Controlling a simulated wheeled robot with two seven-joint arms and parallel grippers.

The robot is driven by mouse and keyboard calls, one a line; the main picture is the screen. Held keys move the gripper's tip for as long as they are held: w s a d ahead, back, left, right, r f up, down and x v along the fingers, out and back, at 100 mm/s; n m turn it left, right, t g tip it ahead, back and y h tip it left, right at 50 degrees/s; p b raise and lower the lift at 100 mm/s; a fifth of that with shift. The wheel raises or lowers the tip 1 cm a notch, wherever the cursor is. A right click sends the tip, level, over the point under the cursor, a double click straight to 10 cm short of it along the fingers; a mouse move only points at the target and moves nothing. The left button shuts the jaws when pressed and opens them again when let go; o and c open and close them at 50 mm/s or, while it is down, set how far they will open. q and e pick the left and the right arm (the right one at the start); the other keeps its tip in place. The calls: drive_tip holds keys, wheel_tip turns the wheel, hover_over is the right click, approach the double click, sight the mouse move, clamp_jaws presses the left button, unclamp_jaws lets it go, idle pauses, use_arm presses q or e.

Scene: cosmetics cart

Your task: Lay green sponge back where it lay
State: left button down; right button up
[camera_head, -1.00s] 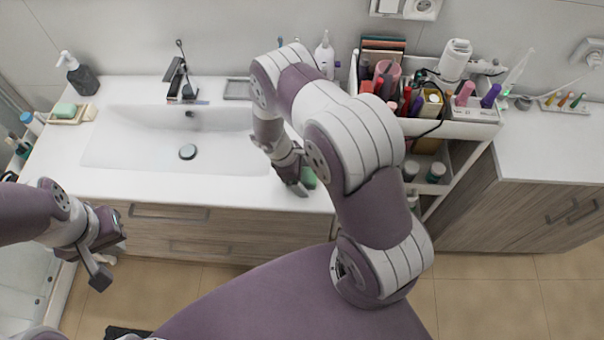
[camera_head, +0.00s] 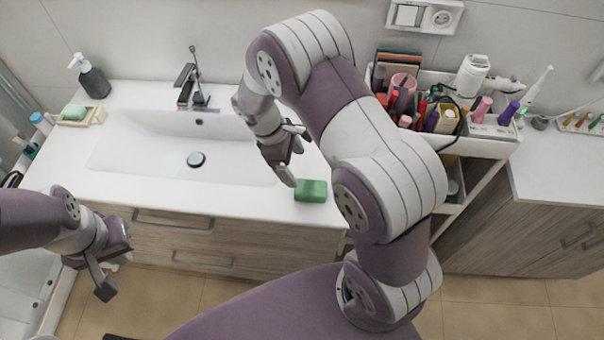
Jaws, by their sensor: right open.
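A green sponge (camera_head: 311,191) lies on the white countertop (camera_head: 240,204) near its front edge, right of the sink basin. My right gripper (camera_head: 298,158) is open and empty, above and just behind the sponge, apart from it. One of its fingers points down close to the sponge's left side. A lighter green block (camera_head: 75,112) sits in a cream dish (camera_head: 97,116) at the left end of the counter. My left gripper (camera_head: 115,272) hangs in front of the drawers at the left, with its fingers apart and nothing between them.
The sink basin (camera_head: 140,150) with its faucet (camera_head: 190,90) lies left of the sponge. A dark soap bottle (camera_head: 94,80) stands at the back left. A cart (camera_head: 490,146) crowded with cosmetics stands to the right, partly behind my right arm.

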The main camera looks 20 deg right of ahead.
drive_tip(key=s+a+r+m+t+y, duration=0.1)
drive_tip(key=s+r+m+t+y, duration=0.25)
drive_tip(key=s+r+m, duration=0.7)
use_arm(q)
wheel_tip(320, 180, down, 4)
drive_tip(key=b, duration=0.4)
drive_tip(key=shift+s, duration=0.1)
use_arm(e)
drive_tip(key=f, duration=0.4)
drive_tip(key=shift+s+a+f, duration=0.15)
drive_tip(key=shift+s+f, duration=0.05)
